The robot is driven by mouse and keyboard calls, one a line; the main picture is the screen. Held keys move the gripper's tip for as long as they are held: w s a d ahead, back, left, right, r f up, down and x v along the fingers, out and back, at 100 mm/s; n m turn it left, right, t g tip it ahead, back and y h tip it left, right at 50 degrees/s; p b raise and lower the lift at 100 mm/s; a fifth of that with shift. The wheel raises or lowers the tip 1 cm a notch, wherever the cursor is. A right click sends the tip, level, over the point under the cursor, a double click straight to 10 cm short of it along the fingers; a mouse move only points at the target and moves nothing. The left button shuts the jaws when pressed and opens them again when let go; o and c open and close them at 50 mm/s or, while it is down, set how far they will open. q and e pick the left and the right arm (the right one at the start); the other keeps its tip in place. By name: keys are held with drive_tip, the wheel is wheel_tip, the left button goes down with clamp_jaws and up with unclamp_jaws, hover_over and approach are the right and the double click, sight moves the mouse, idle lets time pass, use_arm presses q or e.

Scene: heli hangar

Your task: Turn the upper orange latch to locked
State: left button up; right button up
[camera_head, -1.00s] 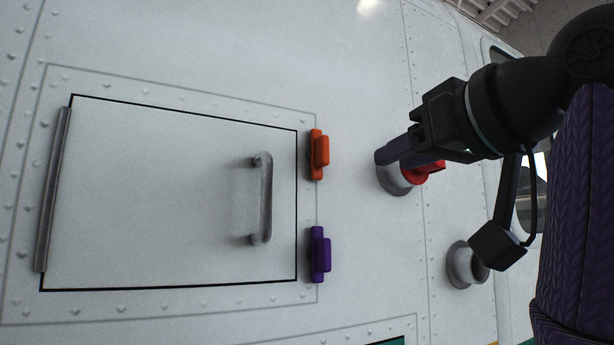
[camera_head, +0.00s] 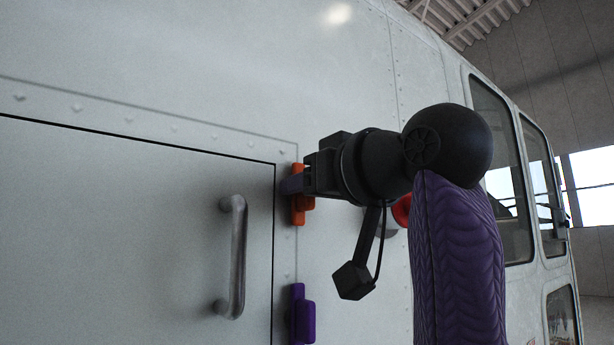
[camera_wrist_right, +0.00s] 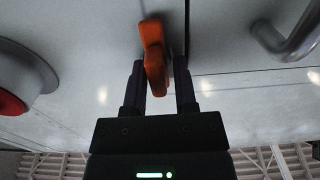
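The upper orange latch (camera_head: 297,208) sits at the right edge of the door panel in the head view, long side upright, partly hidden by my right gripper (camera_head: 291,184). In the right wrist view the orange latch (camera_wrist_right: 153,50) stands between the two dark fingers of my right gripper (camera_wrist_right: 159,80). One finger is on each side of it. A gap shows between the latch and the right-hand finger, so the gripper looks open around it. Whether the left-hand finger touches is unclear. My left gripper is not in view.
A purple latch (camera_head: 302,317) sits below the orange one. A grey door handle (camera_head: 236,258) is to the left, and also shows in the wrist view (camera_wrist_right: 288,42). A red knob (camera_head: 402,210) is partly hidden behind my right arm.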

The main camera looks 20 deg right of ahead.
drive_tip(key=shift+w+f, duration=0.1)
drive_tip(key=shift+w, duration=0.15)
drive_tip(key=shift+c, duration=0.2)
drive_tip(key=shift+s, duration=0.1)
clamp_jaws()
drive_tip(key=n, duration=0.4)
drive_tip(key=shift+n, duration=0.3)
drive_tip(key=n, duration=0.4)
drive_tip(key=shift+n, duration=0.3)
drive_tip(key=n, duration=0.5)
drive_tip(key=shift+a+f, duration=0.1)
drive_tip(key=shift+f+n, duration=0.1)
drive_tip(key=shift+n, duration=1.8)
drive_tip(key=shift+f, duration=0.1)
